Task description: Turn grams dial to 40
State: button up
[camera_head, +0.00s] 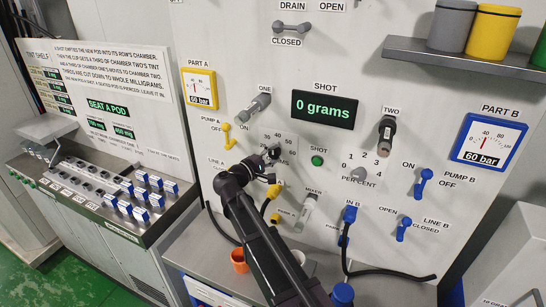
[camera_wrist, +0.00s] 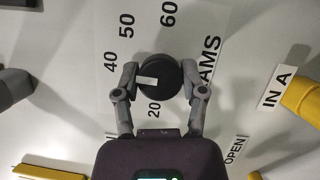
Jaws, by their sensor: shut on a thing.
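The grams dial (camera_wrist: 168,76) is a round black knob with a white mark, seen in the wrist view. The mark points left, on the low side of the printed 40 (camera_wrist: 110,62). The printed 50 and 60 are above it and the 20 is below; the left finger covers part of the scale. My gripper (camera_wrist: 160,84) has one finger on each side of the knob and is shut on it. In the head view my gripper (camera_head: 268,160) hides most of the dial. The SHOT display (camera_head: 323,110) reads 0 grams.
A grey lever marked ONE (camera_head: 258,104) is up-left of the dial and a yellow pump A lever (camera_head: 228,137) is left. A green SHOT button (camera_head: 317,160) and the percent dial (camera_head: 359,174) are right. An orange cup (camera_head: 239,261) stands on the ledge below.

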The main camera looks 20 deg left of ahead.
dwell(0.3)
jog(key=o, duration=1.1)
jog(key=shift+o, duration=0.2)
